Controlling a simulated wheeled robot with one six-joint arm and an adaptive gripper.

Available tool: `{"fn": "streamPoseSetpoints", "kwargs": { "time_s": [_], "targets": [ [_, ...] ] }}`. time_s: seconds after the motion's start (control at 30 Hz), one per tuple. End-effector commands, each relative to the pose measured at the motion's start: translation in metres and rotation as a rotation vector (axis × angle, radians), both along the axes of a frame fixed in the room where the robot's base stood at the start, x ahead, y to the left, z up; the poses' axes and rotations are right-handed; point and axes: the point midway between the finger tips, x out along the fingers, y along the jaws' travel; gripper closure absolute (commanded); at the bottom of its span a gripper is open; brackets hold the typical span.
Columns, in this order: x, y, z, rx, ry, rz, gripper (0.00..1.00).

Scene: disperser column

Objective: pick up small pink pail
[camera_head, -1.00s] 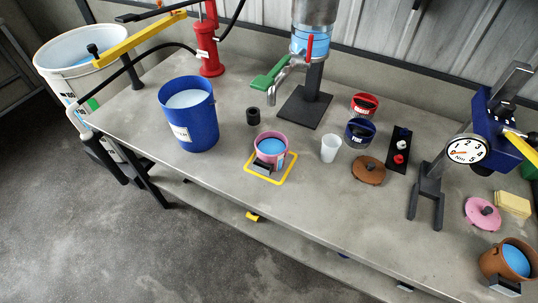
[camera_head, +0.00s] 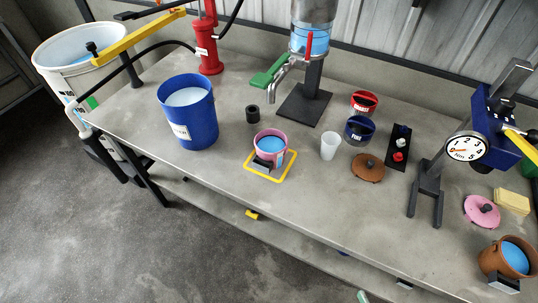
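The small pink pail (camera_head: 283,157) stands upright on the bench near its front edge, inside a yellow square outline (camera_head: 287,175). It holds blue liquid (camera_head: 270,145) and has a dark block-like grip (camera_head: 264,162) on its front side. Nothing is touching the pail from above. My gripper is not recognisable in the head view, so its state does not show.
A blue bucket (camera_head: 201,127) stands left of the pail and a white cup (camera_head: 329,146) right of it. Behind is a metal column (camera_head: 313,18) with a tap. A brown lid (camera_head: 368,169), gauge stand (camera_head: 430,178) and brown pail (camera_head: 494,262) are further right.

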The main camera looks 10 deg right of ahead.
Motion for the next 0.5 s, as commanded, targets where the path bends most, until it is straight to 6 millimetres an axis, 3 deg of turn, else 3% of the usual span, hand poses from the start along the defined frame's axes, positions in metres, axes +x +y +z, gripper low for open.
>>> {"fn": "streamPoseSetpoints", "kwargs": {
  "time_s": [0.03,0.3,0.5],
  "targets": [
    [0.017,0.003,-0.004,-0.003,-0.005,0.01,0.0],
    [0.099,0.018,-0.019,-0.019,0.009,0.028,0.0],
    [0.157,0.03,-0.017,-0.026,0.014,0.02,0.0]
  ]
}}
